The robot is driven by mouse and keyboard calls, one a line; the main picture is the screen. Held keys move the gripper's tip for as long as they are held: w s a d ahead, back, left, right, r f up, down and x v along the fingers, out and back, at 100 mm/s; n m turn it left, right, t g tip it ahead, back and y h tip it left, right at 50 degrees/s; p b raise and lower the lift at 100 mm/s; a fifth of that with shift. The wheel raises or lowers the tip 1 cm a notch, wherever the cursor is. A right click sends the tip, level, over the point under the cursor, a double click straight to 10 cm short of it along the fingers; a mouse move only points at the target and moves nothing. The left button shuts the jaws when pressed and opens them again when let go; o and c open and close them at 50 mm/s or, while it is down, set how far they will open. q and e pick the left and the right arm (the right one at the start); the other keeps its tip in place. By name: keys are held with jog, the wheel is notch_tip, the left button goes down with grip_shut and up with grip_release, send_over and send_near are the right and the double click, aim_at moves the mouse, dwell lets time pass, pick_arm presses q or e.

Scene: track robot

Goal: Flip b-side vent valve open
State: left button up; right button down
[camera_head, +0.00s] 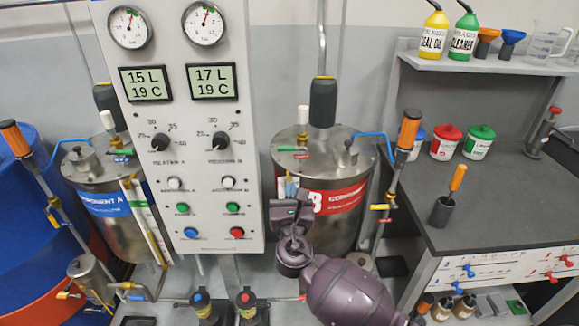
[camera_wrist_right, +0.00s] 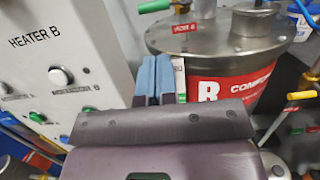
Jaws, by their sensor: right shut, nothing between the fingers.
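The component B tank (camera_head: 335,203) is a steel drum with a red label, right of the control panel. A small valve with a green lever (camera_head: 288,149) sits on its lid beside a red tag (camera_head: 302,155). The lever lies sideways, roughly level. It also shows at the top of the right wrist view (camera_wrist_right: 155,6), above the red tag (camera_wrist_right: 186,27). My right gripper (camera_head: 289,186) is in front of the tank, below the lid rim and the lever, apart from the lever. Its blue fingertips (camera_wrist_right: 152,76) are shut together and empty. My left gripper is out of view.
The control panel (camera_head: 180,220) stands close to the left of my right gripper. A blue hose (camera_head: 375,134) and an orange-handled pipe (camera_head: 405,140) are at the tank's right. A dark workbench (camera_head: 480,220) is further right. Free air lies above the lid's front edge.

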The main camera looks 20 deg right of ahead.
aim_at(290, 149)
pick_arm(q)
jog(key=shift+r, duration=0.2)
pick_arm(e)
jog(key=x, duration=1)
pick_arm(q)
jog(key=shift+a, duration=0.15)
pick_arm(e)
jog(key=shift+r+m, duration=0.1)
jog(key=shift+m, duration=0.2)
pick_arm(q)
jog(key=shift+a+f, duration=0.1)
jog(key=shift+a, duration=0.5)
pick_arm(e)
jog(key=shift+r+m, duration=0.1)
jog(key=shift+m, duration=0.2)
